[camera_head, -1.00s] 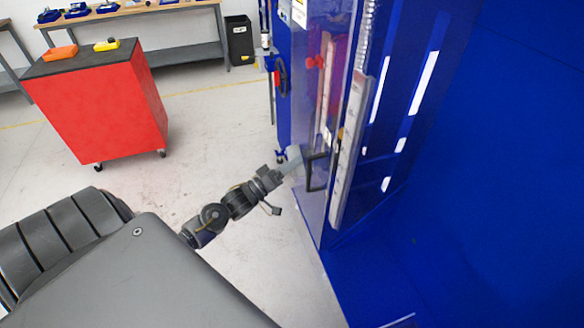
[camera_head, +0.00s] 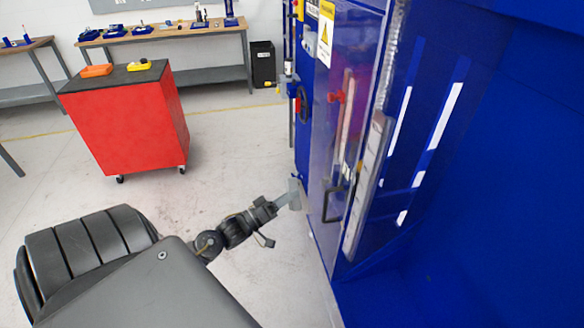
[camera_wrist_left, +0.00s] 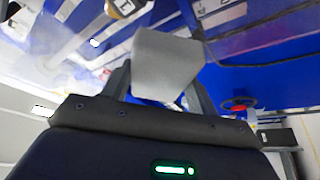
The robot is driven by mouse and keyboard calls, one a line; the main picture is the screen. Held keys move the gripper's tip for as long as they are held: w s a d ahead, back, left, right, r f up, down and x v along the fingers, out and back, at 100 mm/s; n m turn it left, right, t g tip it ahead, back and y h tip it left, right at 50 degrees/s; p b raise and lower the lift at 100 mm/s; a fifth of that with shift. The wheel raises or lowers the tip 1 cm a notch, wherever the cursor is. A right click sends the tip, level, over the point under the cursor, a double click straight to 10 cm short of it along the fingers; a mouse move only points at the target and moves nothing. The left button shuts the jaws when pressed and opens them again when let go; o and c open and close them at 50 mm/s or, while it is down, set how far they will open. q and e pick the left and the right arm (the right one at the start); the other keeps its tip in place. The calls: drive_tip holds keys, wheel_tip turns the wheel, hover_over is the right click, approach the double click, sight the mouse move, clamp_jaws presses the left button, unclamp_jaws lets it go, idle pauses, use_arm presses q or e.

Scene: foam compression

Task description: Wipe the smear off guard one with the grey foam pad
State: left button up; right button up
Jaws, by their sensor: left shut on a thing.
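The grey foam pad (camera_wrist_left: 165,62) is a pale grey block between the two fingers of my left gripper (camera_wrist_left: 160,85) in the left wrist view. In the head view my left gripper (camera_head: 280,204) holds the pad (camera_head: 295,194) upright, left of the black door handle (camera_head: 332,204). The clear guard panel (camera_head: 322,140) on the blue machine stands just right of the pad. I cannot tell whether the pad touches it. A pinkish patch (camera_head: 361,88) shows through or on the panel; whether it is the smear is unclear. My right gripper is out of view.
The blue machine (camera_head: 500,180) fills the right side. A red cabinet (camera_head: 130,130) with orange and yellow items stands at the left. A workbench (camera_head: 175,40) and a dark bin (camera_head: 262,64) are at the back. The floor between cabinet and machine is clear.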

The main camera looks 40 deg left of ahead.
use_arm(q)
drive_tip(key=shift+s, duration=0.1)
drive_tip(key=shift+s+a+r+p, duration=0.1)
drive_tip(key=shift+s+a+p, duration=0.2)
drive_tip(key=shift+s, duration=0.25)
drive_tip(key=shift+s+a+r+p, duration=0.1)
drive_tip(key=shift+s+a+p, duration=0.2)
drive_tip(key=shift+s, duration=0.2)
